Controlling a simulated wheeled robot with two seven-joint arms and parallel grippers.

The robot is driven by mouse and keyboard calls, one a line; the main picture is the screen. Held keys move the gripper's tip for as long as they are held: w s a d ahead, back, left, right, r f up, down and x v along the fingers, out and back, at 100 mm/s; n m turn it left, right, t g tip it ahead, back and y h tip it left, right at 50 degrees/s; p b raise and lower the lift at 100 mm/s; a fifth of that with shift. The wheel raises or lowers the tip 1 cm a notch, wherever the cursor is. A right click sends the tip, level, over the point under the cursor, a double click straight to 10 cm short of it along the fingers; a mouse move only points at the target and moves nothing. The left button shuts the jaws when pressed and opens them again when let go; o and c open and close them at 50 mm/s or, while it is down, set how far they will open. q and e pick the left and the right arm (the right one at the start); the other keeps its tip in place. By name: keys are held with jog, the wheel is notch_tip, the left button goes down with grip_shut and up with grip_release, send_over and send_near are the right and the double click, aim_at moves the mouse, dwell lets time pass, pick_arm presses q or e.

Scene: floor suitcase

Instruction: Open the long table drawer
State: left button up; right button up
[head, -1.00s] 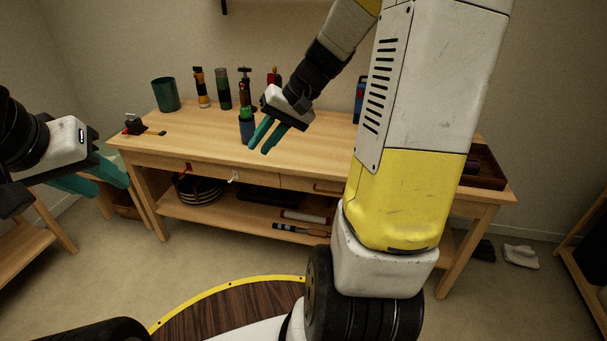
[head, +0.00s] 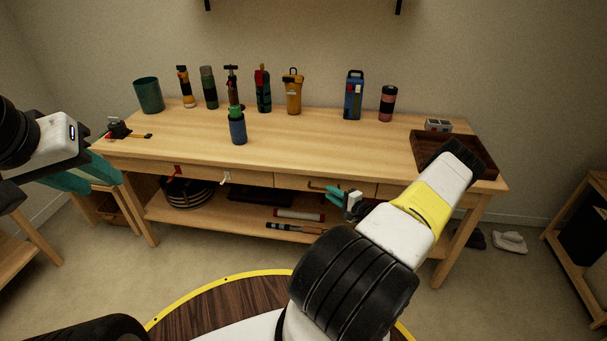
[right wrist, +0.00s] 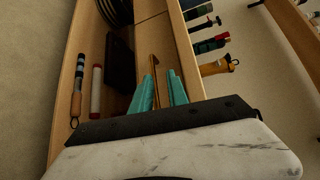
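The wooden workbench (head: 290,150) has a drawer (head: 290,182) in its front, with a brass bar handle (head: 318,187). The drawer front looks flush with the bench. The handle also shows in the right wrist view (right wrist: 154,68). My right gripper (head: 333,194) is in front of this drawer, close to the handle's right end. In the right wrist view its teal fingers (right wrist: 162,82) are apart, with the handle just beyond and between their tips; contact cannot be told. My left gripper (head: 82,176) is open and empty, left of the bench.
Several tools and bottles stand along the back of the bench top, with a blue bottle (head: 238,130) nearer the front. A dark tray (head: 484,163) sits at the right end. The lower shelf holds a coiled hose (head: 188,194) and hand tools (head: 298,214).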

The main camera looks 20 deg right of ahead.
aim_at(322, 189)
jog(key=shift+m+t+h, duration=0.3)
jog(key=shift+m+h, duration=0.1)
jog(key=shift+w+a+f, duration=0.15)
jog(key=shift+w+f, duration=0.3)
jog(key=shift+w, duration=0.7)
jog(key=shift+w+a+f, duration=0.15)
jog(key=shift+w+f, duration=0.35)
jog(key=shift+w, duration=0.6)
jog(key=shift+w+a+f, duration=0.15)
jog(key=shift+w+f, duration=0.3)
jog(key=shift+w, duration=0.7)
grip_shut()
